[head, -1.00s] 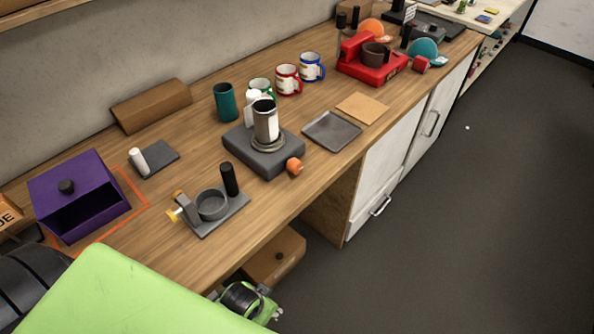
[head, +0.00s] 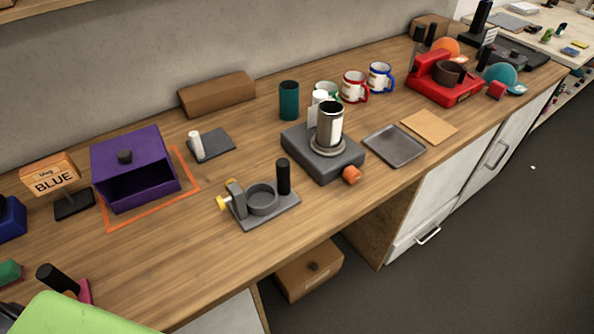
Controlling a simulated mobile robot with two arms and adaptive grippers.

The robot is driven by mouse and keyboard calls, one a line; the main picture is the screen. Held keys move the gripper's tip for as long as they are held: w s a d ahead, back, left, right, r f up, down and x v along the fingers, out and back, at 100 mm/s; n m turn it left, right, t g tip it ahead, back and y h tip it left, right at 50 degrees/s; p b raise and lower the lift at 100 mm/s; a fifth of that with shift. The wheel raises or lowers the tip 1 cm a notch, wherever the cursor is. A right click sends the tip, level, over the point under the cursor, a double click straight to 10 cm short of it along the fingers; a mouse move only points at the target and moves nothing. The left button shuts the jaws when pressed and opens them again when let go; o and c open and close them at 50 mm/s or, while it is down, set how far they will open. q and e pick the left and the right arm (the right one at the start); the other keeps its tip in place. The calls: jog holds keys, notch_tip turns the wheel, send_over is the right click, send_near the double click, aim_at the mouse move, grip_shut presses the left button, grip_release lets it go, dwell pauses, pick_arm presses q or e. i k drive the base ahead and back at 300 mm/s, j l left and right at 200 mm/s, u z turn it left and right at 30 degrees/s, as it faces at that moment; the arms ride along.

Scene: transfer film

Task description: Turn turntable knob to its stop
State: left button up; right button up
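The turntable is probably the dark grey square base (head: 310,160) near the middle of the worktop. A round metal ring and an upright metal cylinder (head: 330,124) stand on it. An orange knob (head: 351,174) sticks out at its front right corner, close to the worktop's front edge. I cannot tell from here how far the knob is turned. Neither gripper is in view. Only a green part of my own body shows at the bottom left, well away from the knob.
A grey clamp fixture (head: 262,198) with a black handle stands left of the base. A flat grey tray (head: 394,146) lies to its right. A teal cup (head: 289,100) and several mugs stand behind. A purple open-front box (head: 133,170) is at left. The wood before the clamp fixture is bare.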

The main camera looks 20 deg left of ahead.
aim_at(351, 173)
jog(key=i+l+u, duration=0.15)
jog(key=u, duration=0.3)
jog(key=i+l+u, duration=0.1)
jog(key=l+u, duration=0.15)
jog(key=u, duration=0.2)
jog(key=l+u, duration=0.2)
jog(key=u, duration=0.25)
jog(key=i+l+u, duration=0.1)
jog(key=l+u, duration=0.2)
jog(key=u, duration=0.2)
jog(key=l+u, duration=0.25)
jog(key=u, duration=0.2)
